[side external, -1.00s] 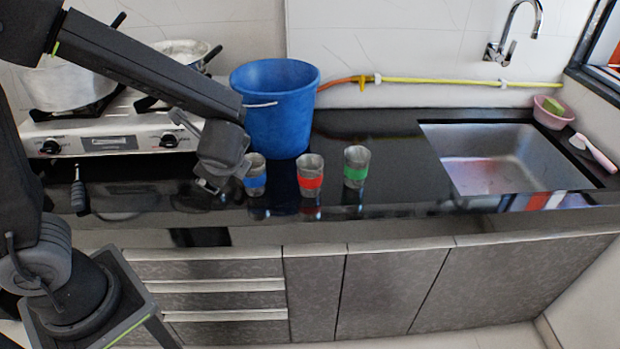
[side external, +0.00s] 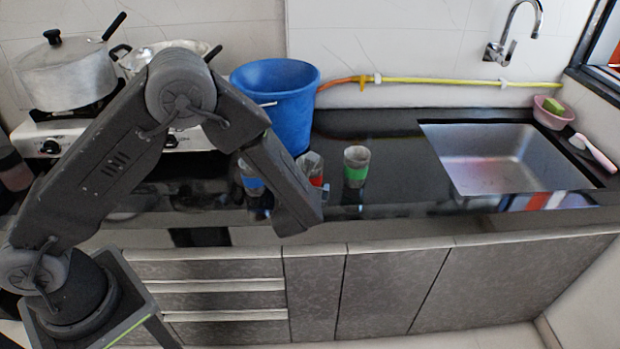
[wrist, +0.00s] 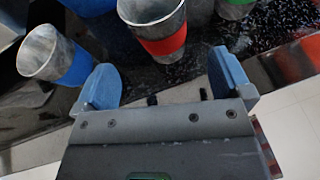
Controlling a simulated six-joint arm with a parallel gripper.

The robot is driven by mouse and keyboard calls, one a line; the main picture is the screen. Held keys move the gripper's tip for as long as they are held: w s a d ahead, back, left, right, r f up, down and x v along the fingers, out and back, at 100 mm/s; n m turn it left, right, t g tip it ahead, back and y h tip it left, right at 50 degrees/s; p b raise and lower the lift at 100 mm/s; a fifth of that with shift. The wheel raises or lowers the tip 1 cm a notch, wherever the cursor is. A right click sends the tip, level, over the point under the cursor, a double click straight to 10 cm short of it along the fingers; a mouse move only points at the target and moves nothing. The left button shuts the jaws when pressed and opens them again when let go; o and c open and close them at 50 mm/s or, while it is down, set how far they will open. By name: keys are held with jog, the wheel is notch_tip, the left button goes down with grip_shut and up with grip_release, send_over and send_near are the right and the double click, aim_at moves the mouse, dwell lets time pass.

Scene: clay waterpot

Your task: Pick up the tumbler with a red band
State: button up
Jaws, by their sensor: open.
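The tumbler with a red band (wrist: 165,44) is a grey metal cup standing upright on the counter; in the side external view (side external: 312,163) my arm partly covers it. My gripper (wrist: 165,85) is open and empty, with its blue fingers just short of the red-banded tumbler and spread to either side of it in the wrist view. In the side external view the gripper is mostly hidden behind my arm, near the red-banded tumbler. A blue-banded tumbler (wrist: 55,58) stands to the left, close to the left finger. A green-banded tumbler (side external: 356,166) stands to the right.
A blue bucket (side external: 283,90) stands behind the tumblers. A stove (side external: 60,135) with pots is at the left and a sink (side external: 495,165) at the right. The black counter (side external: 400,180) between the green-banded tumbler and the sink is clear.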

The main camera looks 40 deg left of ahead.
jog(key=x, duration=0.7)
jog(key=shift+w+a+f, duration=0.15)
jog(key=shift+w, duration=0.15)
jog(key=c, duration=1)
